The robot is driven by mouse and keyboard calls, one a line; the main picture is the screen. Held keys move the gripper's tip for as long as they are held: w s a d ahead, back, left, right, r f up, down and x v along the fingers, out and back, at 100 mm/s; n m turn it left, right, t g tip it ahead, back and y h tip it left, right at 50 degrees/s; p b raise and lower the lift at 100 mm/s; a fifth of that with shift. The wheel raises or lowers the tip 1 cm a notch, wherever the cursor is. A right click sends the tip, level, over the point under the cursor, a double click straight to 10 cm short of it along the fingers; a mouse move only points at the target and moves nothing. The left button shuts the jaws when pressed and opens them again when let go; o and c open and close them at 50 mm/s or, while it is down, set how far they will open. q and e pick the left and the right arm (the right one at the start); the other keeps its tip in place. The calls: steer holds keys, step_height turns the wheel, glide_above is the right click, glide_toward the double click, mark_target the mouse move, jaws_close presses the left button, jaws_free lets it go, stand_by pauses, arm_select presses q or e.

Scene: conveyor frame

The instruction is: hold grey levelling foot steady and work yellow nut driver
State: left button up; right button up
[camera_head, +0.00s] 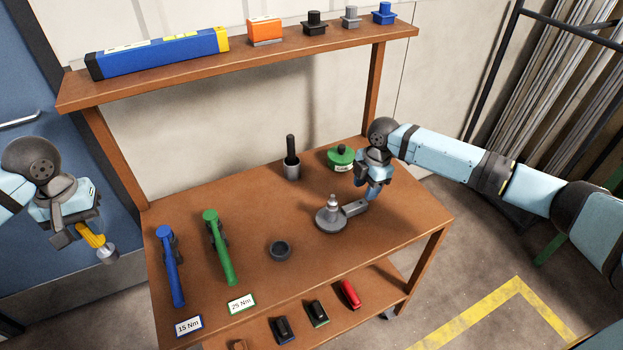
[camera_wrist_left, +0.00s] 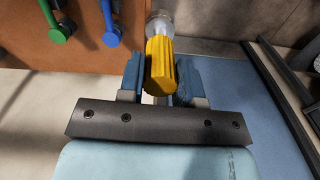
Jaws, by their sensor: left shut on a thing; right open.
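The grey levelling foot (camera_head: 331,217) stands on the brown workbench, its round base down and its stud pointing up. A flat grey bar (camera_head: 353,208) extends from it to the right. My right gripper (camera_head: 373,192) is open just above and beyond the end of this bar, and I see nothing in it. My left gripper (camera_head: 83,232) is off the bench's left side, shut on the yellow nut driver (camera_head: 92,236). In the left wrist view the driver's yellow handle (camera_wrist_left: 159,66) sits between the fingers, with its greyish end pointing away.
On the workbench (camera_head: 190,205) are a blue torque wrench (camera_head: 169,265), a green one (camera_head: 218,248), a dark ring (camera_head: 279,250), a grey cup with a black handle (camera_head: 291,168) and a green round tin (camera_head: 341,155). An upper shelf (camera_head: 290,52) spans the back.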

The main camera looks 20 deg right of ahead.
mark_target(97, 240)
arm_select(q)
step_height(97, 240, down, 5)
steer(key=b, duration=0.3)
steer(key=shift+w+r+b, duration=0.15)
steer(key=shift+b, duration=0.15)
arm_select(e)
steer(key=f, duration=0.4)
steer(key=shift+w+a+f, duration=0.1)
steer(key=shift+a+f, duration=0.15)
steer(key=shift+a, duration=0.05)
arm_select(q)
steer(key=shift+r, duration=0.15)
arm_select(e)
steer(key=shift+a+f, duration=0.1)
steer(key=shift+f, duration=0.15)
steer(key=shift+a+f, duration=0.1)
steer(key=shift+f, duration=0.7)
jaws_close()
steer(key=shift+r, duration=0.1)
steer(key=shift+o, duration=1.2)
jaws_free()
